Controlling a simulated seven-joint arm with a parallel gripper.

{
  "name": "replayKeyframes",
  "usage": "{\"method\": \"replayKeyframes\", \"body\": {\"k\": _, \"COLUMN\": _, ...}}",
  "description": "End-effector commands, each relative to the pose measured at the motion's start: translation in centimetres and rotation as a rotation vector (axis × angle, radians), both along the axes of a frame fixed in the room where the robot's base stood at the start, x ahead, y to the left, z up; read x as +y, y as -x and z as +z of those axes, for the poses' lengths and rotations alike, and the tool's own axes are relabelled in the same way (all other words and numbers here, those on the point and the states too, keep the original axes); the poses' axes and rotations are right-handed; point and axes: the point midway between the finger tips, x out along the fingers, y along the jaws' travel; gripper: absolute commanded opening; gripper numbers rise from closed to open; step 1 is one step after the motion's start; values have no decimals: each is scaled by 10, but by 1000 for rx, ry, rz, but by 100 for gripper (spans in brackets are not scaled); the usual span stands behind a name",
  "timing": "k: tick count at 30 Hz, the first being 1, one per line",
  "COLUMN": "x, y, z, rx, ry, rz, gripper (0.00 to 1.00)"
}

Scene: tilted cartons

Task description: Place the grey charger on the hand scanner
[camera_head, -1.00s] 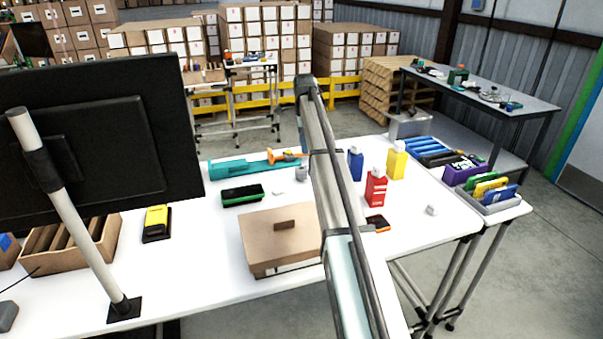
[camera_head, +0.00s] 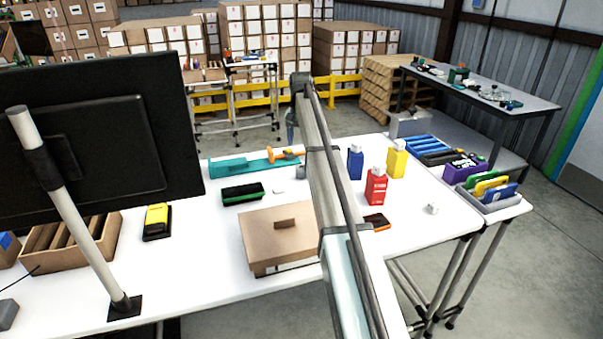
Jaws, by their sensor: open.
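A small light-grey block (camera_head: 432,208), which may be the grey charger, lies on the right part of the white table. A small grey object (camera_head: 300,172) also shows beside my arm, partly hidden; I cannot tell which is the charger. A black and orange handheld device (camera_head: 377,222) lies flat right of my arm, and a yellow and black one (camera_head: 156,221) lies at the left; I cannot tell which is the hand scanner. My gripper (camera_head: 291,142) is small and partly hidden by my arm, above the table's far edge. It is open and apart from these things.
A closed brown carton (camera_head: 281,238) stands left of my arm. Behind it lie a black and green brush-like item (camera_head: 243,193) and a teal and orange tool (camera_head: 240,166). Blue (camera_head: 355,163), red (camera_head: 376,187) and yellow (camera_head: 397,160) bottles stand right of my arm. A monitor (camera_head: 100,130) blocks the left.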

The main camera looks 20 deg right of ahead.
Motion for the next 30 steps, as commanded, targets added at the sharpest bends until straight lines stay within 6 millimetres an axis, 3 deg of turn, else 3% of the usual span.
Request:
{"method": "replayKeyframes", "body": {"k": 21, "x": 0, "y": 0, "z": 0, "rx": 1, "ry": 1, "rz": 1330, "gripper": 64}}
{"method": "replayKeyframes", "body": {"k": 30, "x": 0, "y": 0, "z": 0, "rx": 1, "ry": 1, "rz": 1738, "gripper": 64}}
